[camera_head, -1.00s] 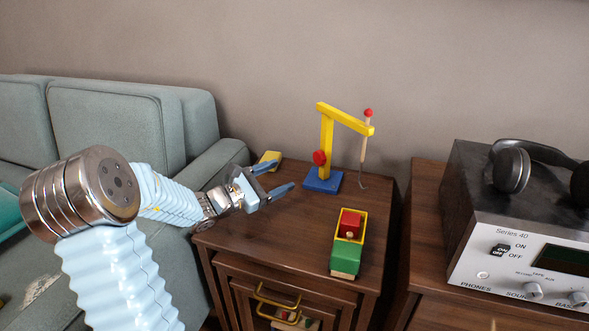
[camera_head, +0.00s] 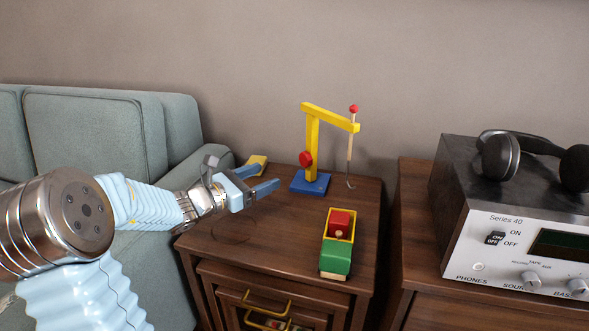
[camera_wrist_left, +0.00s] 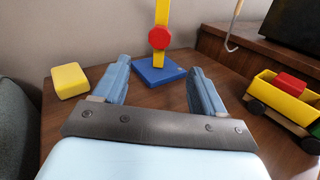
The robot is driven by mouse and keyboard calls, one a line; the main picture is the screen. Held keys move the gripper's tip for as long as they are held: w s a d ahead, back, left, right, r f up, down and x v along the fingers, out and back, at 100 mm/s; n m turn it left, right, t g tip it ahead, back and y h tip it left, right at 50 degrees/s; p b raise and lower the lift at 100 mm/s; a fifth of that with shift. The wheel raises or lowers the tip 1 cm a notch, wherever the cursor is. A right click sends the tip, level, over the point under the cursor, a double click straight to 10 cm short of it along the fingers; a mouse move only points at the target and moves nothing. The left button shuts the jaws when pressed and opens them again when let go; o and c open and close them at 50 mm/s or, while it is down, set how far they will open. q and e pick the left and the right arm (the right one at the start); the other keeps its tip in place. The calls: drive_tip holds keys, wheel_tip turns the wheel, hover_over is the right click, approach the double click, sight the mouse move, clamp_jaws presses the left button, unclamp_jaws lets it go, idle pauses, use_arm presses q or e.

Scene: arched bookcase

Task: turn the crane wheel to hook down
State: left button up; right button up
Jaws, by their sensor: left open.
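The toy crane (camera_head: 312,140) stands upright on the wooden cabinet, with a yellow post and arm on a blue base (camera_head: 310,182). Its red wheel (camera_head: 306,159) is on the post's near side; it also shows in the left wrist view (camera_wrist_left: 160,37), ahead and between the fingers. A grey hook (camera_head: 350,184) hangs on a pale rod under the arm's right end, close to the cabinet top. My left gripper (camera_head: 262,179) is open and empty, left of and in front of the crane, apart from it. My right gripper is not in view.
A yellow block (camera_head: 257,164) lies left of the crane. A green and yellow toy truck (camera_head: 338,243) with a red block stands in front on the cabinet top (camera_head: 290,224). A grey-green sofa (camera_head: 95,135) is left; an amplifier (camera_head: 515,235) with headphones (camera_head: 500,157) is right.

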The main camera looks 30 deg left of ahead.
sight(304, 161)
use_arm(q)
drive_tip(key=b+x, duration=0.1)
drive_tip(key=x, duration=1.1)
drive_tip(key=c, duration=1.1)
drive_tip(key=shift+o, duration=0.2)
drive_tip(key=shift+f+m+b, duration=0.25)
drive_tip(key=shift+m+b, duration=0.05)
drive_tip(key=shift+b, duration=0.5)
drive_tip(key=m+b, duration=0.2)
drive_tip(key=b, duration=0.2)
drive_tip(key=shift+f+m, duration=0.1)
drive_tip(key=shift+m, duration=0.3)
drive_tip(key=shift+m+b, duration=0.3)
drive_tip(key=shift+m, duration=0.3)
drive_tip(key=shift+r+m, duration=0.2)
drive_tip(key=shift+m, duration=1)
